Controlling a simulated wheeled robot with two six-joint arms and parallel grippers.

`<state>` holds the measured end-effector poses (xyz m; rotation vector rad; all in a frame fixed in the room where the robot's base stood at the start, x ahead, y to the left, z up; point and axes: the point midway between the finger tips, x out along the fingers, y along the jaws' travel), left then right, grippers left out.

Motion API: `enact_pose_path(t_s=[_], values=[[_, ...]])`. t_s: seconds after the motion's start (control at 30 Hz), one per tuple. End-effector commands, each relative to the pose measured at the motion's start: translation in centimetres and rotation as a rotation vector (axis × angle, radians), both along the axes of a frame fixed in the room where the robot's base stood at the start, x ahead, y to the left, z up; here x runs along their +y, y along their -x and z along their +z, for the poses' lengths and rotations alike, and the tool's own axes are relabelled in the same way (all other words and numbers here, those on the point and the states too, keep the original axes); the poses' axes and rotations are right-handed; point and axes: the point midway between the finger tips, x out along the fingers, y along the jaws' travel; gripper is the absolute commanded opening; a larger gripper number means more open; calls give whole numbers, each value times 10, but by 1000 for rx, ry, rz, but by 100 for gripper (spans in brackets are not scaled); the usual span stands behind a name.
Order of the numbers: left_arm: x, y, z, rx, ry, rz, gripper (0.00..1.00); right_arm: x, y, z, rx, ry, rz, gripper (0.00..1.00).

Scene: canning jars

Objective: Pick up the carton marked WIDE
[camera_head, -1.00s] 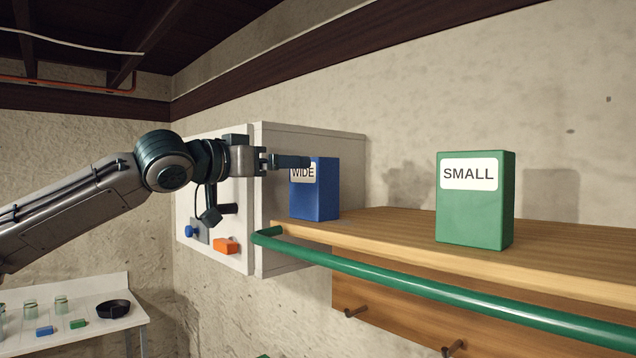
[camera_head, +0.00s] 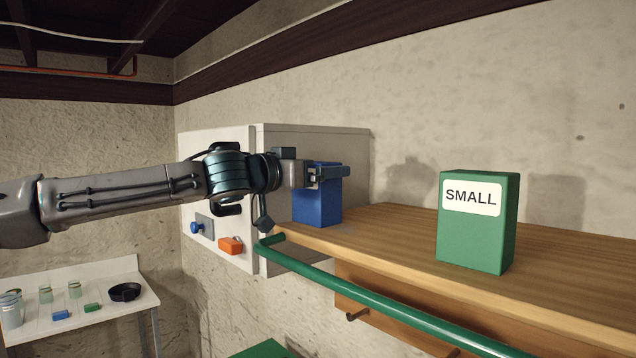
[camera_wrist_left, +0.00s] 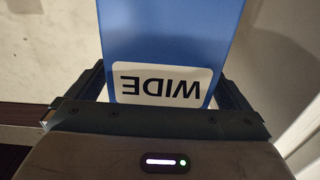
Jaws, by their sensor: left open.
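The blue carton (camera_head: 317,208) stands upright at the left end of the wooden shelf. My left gripper (camera_head: 328,174) is at its upper part and hides its label in the head view. In the left wrist view the carton (camera_wrist_left: 170,35) fills the middle, with its white WIDE label upside down. There the open left gripper (camera_wrist_left: 165,90) has one finger on each side of the carton. I cannot tell whether either finger touches it. My right gripper is not in view.
A green carton marked SMALL (camera_head: 478,222) stands farther right on the wooden shelf (camera_head: 400,232). A green rail (camera_head: 390,296) runs along the shelf's front. A white cabinet (camera_head: 275,145) is behind my left gripper. A low table (camera_head: 110,313) with jars stands at lower left.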

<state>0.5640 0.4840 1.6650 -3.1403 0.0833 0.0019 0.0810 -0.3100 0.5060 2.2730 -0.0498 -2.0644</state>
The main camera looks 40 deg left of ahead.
Motion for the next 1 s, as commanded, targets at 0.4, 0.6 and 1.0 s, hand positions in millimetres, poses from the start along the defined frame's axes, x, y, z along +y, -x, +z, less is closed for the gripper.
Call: enact_pose_path(t_s=[0.4, 0.6, 1.0], values=[[-1, -8, -1, 2, 0, -4, 100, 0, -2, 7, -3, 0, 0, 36], [-1, -7, -1, 2, 0, -4, 67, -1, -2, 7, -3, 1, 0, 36], [-1, -7, 0, 2, -1, -3, 51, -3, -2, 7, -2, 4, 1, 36]])
